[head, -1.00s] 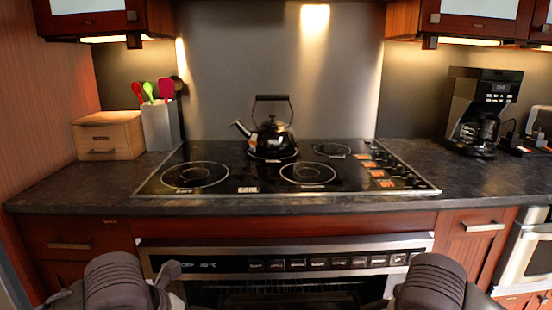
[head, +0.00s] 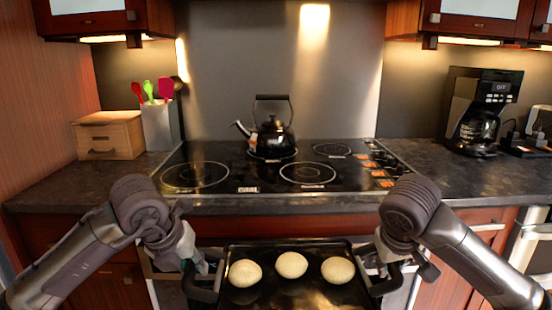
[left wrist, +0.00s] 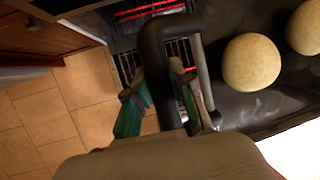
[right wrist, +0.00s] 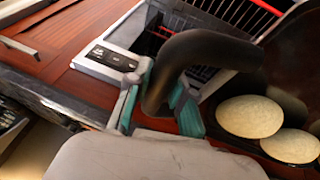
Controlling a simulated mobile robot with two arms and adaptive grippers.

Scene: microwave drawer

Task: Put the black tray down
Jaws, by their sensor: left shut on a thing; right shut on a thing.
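The black tray (head: 290,250) is held up in front of the oven, with three pale round buns (head: 291,265) on it. My left gripper (head: 205,268) is shut on the tray's left handle, which also shows in the left wrist view (left wrist: 152,50). My right gripper (head: 380,266) is shut on the right handle, which shows in the right wrist view (right wrist: 190,60). The tray looks about level. Its near edge is cut off by the bottom of the head view.
The stovetop (head: 240,180) lies behind the tray, with a black kettle (head: 270,130) at its back. Dark counter (head: 460,180) is clear to the right, before a coffee maker (head: 480,110). A wooden box (head: 108,135) and utensil holder (head: 160,125) stand left. Red glowing oven elements (left wrist: 150,10) show below.

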